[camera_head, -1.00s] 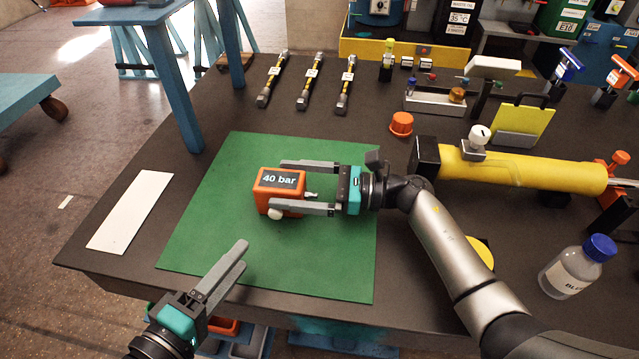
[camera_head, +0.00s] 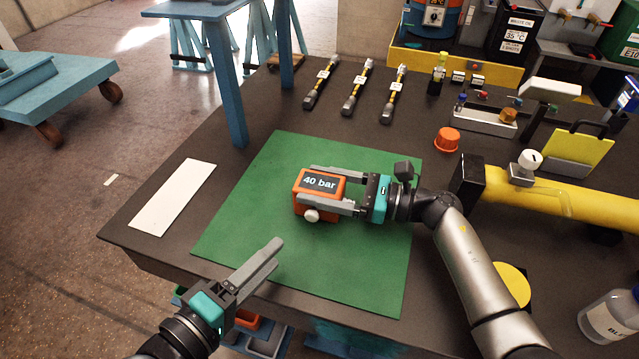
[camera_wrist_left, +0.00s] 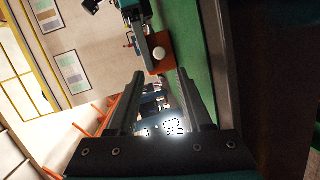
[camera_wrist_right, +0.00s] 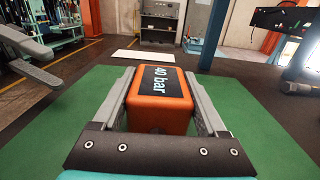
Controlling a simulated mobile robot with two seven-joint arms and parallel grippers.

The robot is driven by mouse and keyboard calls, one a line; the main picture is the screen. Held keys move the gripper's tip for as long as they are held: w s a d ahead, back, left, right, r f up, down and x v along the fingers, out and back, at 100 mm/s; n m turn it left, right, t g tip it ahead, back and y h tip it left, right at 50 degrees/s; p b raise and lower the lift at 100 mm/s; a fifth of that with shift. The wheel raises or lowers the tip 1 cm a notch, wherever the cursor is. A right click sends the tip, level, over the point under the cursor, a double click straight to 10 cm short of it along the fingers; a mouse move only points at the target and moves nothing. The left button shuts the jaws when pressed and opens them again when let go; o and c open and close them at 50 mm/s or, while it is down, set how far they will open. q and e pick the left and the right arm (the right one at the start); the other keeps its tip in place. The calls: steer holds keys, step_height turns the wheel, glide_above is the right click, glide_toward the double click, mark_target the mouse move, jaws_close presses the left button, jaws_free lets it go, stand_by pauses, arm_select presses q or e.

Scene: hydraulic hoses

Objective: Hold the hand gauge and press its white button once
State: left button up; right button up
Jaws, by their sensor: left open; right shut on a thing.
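The hand gauge (camera_head: 303,198) is an orange box with a dark display reading "40 bar", over the green mat (camera_head: 270,160). My right gripper (camera_head: 310,187) is shut on it, a finger on each side; the right wrist view shows the gauge (camera_wrist_right: 160,112) between the fingers. Its round white button (camera_head: 311,215) is on the side facing the front of the table. The button (camera_wrist_left: 159,53) also shows in the left wrist view, beyond the fingertips. My left gripper (camera_head: 277,246) is open and empty, to the lower left of the gauge and apart from it.
A white plate (camera_head: 173,197) lies left of the mat. Several hoses (camera_head: 357,88) lie behind it. An orange cap (camera_head: 447,139) and a yellow cylinder (camera_head: 570,200) are to the right. The mat's front left is clear.

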steer(key=c, duration=0.6)
arm_select(q)
jaws_close()
stand_by(1.2)
